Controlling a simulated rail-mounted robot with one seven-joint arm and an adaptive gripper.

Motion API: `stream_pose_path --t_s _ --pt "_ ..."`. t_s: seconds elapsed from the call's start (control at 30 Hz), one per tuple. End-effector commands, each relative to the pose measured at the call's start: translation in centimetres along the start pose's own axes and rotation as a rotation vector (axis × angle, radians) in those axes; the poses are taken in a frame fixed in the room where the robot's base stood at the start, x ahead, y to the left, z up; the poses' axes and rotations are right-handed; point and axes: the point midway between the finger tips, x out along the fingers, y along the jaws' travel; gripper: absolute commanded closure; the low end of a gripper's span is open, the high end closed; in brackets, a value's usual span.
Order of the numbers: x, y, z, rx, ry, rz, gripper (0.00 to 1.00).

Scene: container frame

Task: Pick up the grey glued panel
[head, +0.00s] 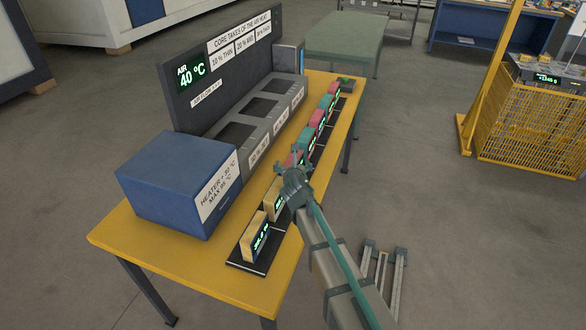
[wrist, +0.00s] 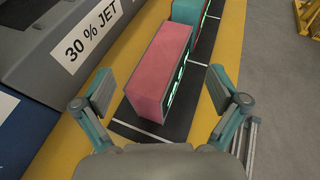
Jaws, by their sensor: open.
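My gripper (wrist: 159,92) is open and empty in the wrist view, its two fingers apart on either side of a red block (wrist: 161,72) with grey edges. The block stands just beyond the fingertips on a black strip, and I cannot tell the height between them. In the head view my gripper (head: 293,178) is over the row of blocks and partly hides a red one (head: 291,159). I cannot pick out a panel that is clearly grey; the blocks in view look tan, red, pink or teal.
Two tan blocks (head: 255,238) with green displays stand at the near end of the yellow table (head: 130,247). A teal block (wrist: 187,11) is behind the red one. A blue heater box (head: 165,185) and a grey slotted unit (head: 235,135) line the left side.

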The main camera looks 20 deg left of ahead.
Motion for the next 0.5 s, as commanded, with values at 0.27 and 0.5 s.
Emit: stream_pose_path --t_s 0.27,0.5 --pt "3.3 0.1 0.1 0.000 0.000 -0.001 0.04" --pt "3.3 0.0 0.0 0.000 0.000 -0.001 0.09"
